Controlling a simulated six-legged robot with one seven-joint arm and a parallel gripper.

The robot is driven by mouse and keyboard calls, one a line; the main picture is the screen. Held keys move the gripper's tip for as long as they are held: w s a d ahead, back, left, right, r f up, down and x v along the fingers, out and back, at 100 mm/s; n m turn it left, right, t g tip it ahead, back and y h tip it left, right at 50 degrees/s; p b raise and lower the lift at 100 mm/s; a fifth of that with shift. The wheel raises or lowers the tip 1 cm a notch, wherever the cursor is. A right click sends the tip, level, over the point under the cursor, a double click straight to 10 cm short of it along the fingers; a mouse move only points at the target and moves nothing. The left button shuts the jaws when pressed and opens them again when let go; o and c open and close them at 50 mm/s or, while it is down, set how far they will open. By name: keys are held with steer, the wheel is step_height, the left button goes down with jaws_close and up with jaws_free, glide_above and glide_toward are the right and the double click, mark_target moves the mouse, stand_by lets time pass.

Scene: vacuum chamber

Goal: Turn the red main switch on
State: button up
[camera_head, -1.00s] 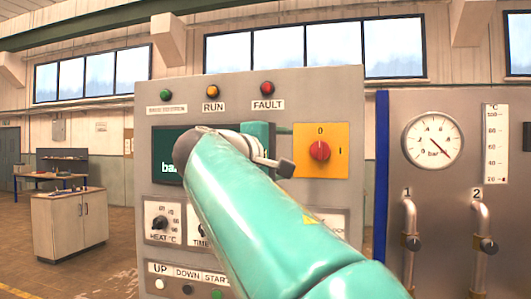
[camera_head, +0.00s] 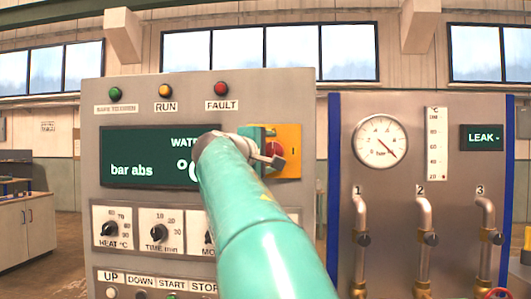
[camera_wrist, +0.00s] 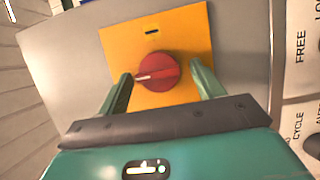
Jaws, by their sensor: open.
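The red main switch (camera_wrist: 158,72) is a round knob with a pale pointer line on a yellow plate (camera_wrist: 185,34), seen in the wrist view. My gripper (camera_wrist: 160,88) is open, with one green finger on each side of the knob. I cannot tell whether the fingers touch it. In the head view my arm partly covers the yellow plate (camera_head: 290,137), and the red knob (camera_head: 276,150) shows only in part. The knob's pointer line points to the left in the wrist view, and a dark mark is on the plate above it.
The grey control panel (camera_head: 92,165) carries a dark display (camera_head: 135,145), lamps, dials such as the heat dial (camera_head: 110,228), and buttons below. To the right, a second panel holds a pressure gauge (camera_head: 380,139) and numbered pipes with valves (camera_head: 425,238).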

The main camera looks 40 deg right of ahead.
steer(key=shift+s+r, duration=0.1)
steer(key=shift+c, duration=1.1)
steer(key=c, duration=0.8)
